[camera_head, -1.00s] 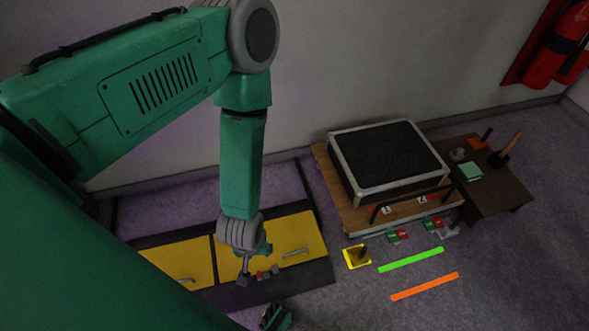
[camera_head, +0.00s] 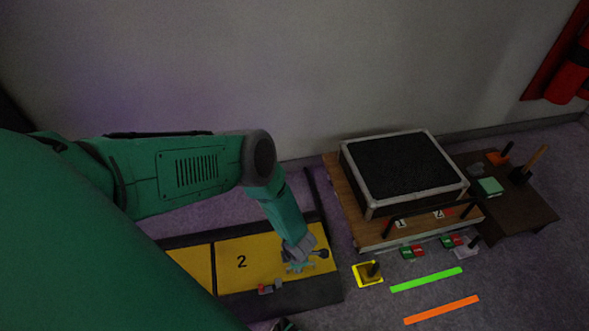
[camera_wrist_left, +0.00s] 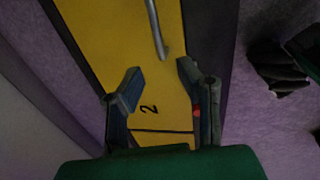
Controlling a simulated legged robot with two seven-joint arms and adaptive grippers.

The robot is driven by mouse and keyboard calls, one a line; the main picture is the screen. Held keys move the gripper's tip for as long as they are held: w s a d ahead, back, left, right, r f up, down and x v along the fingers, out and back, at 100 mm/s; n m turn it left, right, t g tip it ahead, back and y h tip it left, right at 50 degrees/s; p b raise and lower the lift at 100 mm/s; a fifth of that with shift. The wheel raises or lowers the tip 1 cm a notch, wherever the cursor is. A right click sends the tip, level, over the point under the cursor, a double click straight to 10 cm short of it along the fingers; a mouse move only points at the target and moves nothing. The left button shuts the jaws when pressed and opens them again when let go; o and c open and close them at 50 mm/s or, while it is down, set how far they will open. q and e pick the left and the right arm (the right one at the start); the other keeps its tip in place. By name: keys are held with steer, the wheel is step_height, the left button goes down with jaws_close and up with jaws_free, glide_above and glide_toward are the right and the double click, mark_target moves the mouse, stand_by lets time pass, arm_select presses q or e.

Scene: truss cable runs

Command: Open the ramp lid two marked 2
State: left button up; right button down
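Lid two is a yellow panel (camera_head: 232,277) with a black 2, lying flat in a dark frame. It also fills the middle of the left wrist view (camera_wrist_left: 108,42). Its grey bar handle (camera_wrist_left: 154,30) shows there, just beyond and between my left fingertips. My left gripper (camera_head: 300,263) is over the right part of the lid and hides the handle in the head view. In the wrist view the left gripper (camera_wrist_left: 158,68) is open with nothing between its fingers. My right gripper (camera_head: 284,325) barely shows at the bottom edge; its fingers are unclear.
A red and grey fitting (camera_head: 270,287) sits at the frame's front edge. Another yellow panel (camera_head: 192,267) adjoins on the left. A wooden platform with a black-topped box (camera_head: 405,168) and a dark side table (camera_head: 530,208) stand right. Green (camera_head: 426,279) and orange (camera_head: 441,310) strips lie on the floor.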

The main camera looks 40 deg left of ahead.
arm_select(q)
steer(key=f+b, duration=0.1)
steer(key=f, duration=0.1)
steer(key=f+b, duration=0.2)
steer(key=f, duration=0.1)
steer(key=w+a+f+b, duration=0.1)
steer(key=f, duration=0.1)
steer(key=shift+a+f+b, duration=0.1)
steer(key=shift+f+b, duration=0.2)
steer(key=shift+b, duration=0.05)
jaws_close()
